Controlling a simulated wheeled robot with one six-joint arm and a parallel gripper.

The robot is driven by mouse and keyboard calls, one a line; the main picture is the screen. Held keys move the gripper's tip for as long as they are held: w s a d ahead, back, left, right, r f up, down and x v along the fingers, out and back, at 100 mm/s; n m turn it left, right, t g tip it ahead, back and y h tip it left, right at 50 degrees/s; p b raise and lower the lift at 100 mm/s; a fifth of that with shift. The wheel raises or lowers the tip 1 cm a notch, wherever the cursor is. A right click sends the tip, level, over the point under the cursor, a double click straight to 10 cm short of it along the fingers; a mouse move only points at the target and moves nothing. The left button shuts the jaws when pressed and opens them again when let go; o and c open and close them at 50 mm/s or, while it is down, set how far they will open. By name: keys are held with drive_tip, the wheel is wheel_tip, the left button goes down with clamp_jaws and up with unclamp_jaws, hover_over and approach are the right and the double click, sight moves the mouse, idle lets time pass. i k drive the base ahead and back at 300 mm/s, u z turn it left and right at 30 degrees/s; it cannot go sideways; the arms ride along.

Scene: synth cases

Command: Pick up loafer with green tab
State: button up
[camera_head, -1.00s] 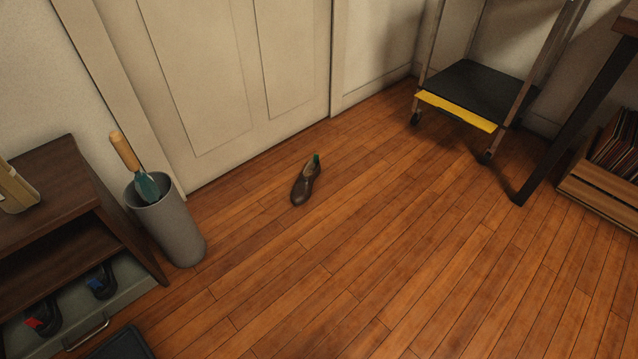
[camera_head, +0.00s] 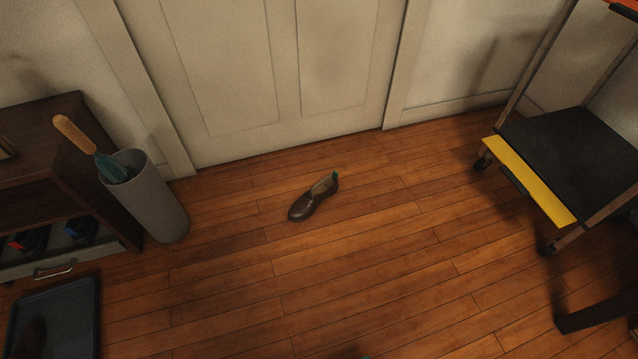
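A dark brown loafer (camera_head: 311,199) with a green tab (camera_head: 335,175) at its heel lies upright on the wooden floor, in front of the white door. Its toe points to the lower left and its heel to the upper right. Nothing covers it. My gripper is not in the head view.
A grey bin (camera_head: 152,202) with a wooden-handled umbrella (camera_head: 88,146) stands at left beside a brown shoe rack (camera_head: 62,118). A dark tray (camera_head: 55,318) lies lower left. A wheeled cart (camera_head: 570,150) with a yellow edge stands right. Floor around the loafer is clear.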

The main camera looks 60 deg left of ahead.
sight(306, 205)
drive_tip(key=u, duration=0.5)
drive_tip(key=i, duration=0.95)
drive_tip(key=u, duration=1.55)
drive_tip(key=i, duration=0.6)
drive_tip(key=u, duration=0.65)
